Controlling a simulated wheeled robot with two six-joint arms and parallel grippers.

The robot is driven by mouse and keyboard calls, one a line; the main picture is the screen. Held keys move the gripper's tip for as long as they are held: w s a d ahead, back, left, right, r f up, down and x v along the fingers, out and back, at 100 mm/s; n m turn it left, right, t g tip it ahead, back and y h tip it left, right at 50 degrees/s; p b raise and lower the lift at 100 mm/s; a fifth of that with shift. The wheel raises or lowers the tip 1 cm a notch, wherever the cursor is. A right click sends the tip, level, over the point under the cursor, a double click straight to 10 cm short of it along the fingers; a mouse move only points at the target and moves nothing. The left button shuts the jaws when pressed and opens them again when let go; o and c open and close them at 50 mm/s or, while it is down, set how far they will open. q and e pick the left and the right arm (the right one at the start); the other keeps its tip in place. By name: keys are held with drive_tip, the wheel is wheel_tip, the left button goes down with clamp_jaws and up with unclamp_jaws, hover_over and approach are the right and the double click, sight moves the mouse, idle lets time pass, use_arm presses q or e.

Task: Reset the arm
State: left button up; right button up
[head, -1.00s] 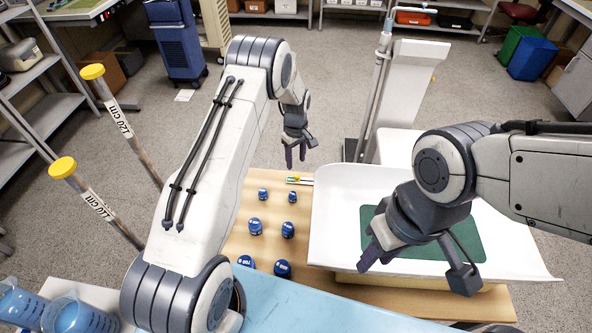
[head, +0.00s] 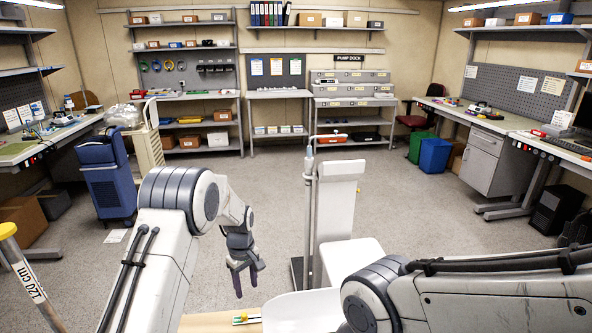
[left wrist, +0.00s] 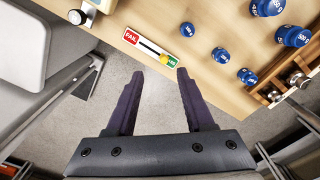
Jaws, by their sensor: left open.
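My left arm (head: 180,215) comes in from the left in the head view, bent at the elbow. My left gripper (head: 246,284) points down with its fingers apart and nothing between them. In the left wrist view its two dark fingers (left wrist: 159,80) are spread over the grey floor, near the edge of the wooden table (left wrist: 215,25). My right arm (head: 480,295) reaches in from the right. Its gripper is outside the head view.
A FAIL-marked slider (left wrist: 150,47) and several blue weights (left wrist: 247,77) are on the table. A white stand with a pole (head: 312,215) is just beyond. A blue cart (head: 107,185) stands left. Pump dock shelves (head: 352,88) are at the back. The middle floor is clear.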

use_arm(q)
drive_tip(key=s+d+r+m, duration=0.8)
drive_tip(key=s+d+r, duration=0.4)
drive_tip(key=s+r, duration=0.2)
drive_tip(key=s+r+m, duration=0.2)
drive_tip(key=s+m, duration=0.2)
drive_tip(key=s, duration=0.7)
drive_tip(key=s+r+m+h, duration=0.1)
drive_tip(key=s+m, duration=0.4)
drive_tip(key=s, duration=0.6)
drive_tip(key=shift+d+r, duration=0.25)
drive_tip(key=shift+r, duration=0.15)
drive_tip(key=shift+s, duration=0.1)
